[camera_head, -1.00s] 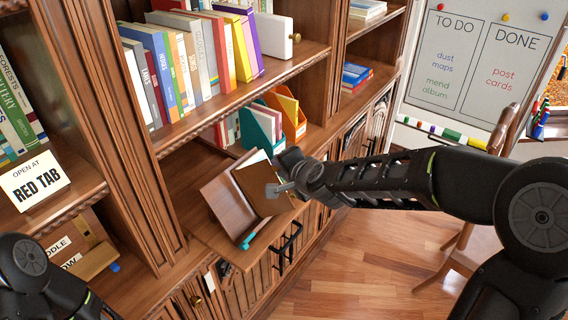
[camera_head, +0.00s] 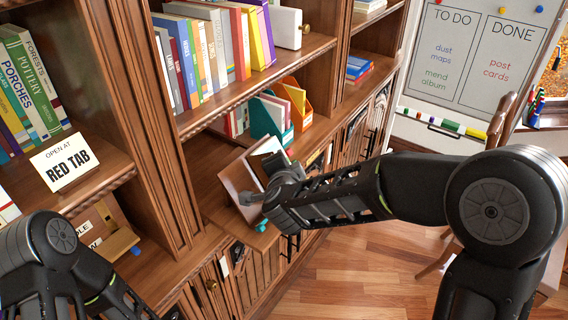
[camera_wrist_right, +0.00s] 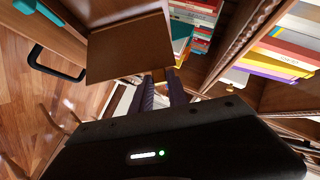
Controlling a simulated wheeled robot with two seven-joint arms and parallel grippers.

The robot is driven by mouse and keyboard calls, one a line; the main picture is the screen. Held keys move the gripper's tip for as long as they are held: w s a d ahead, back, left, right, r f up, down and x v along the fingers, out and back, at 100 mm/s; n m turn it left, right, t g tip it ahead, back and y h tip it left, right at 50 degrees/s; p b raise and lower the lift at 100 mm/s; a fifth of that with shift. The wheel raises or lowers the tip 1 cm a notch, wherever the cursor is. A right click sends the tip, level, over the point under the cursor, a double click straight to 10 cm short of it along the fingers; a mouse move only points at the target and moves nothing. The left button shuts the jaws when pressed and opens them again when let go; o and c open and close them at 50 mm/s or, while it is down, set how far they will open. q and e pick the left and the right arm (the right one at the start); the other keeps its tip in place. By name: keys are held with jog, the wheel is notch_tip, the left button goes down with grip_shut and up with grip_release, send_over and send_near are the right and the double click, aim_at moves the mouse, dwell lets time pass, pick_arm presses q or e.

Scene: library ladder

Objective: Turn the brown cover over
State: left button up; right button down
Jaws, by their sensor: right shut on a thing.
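The bookcase (camera_head: 150,120) holds books above and a teal file holder (camera_head: 268,118) behind the cover. A whiteboard (camera_head: 475,60) is at the back right. The wooden floor (camera_head: 370,260) is open at right.

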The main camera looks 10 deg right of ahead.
jog(key=c, duration=1.6)
grip_release()
jog(key=shift+o, duration=0.2)
jog(key=v, duration=0.7)
jog(key=shift+s+b, duration=0.35)
jog(key=shift+b, duration=0.05)
jog(key=shift+a, duration=0.1)
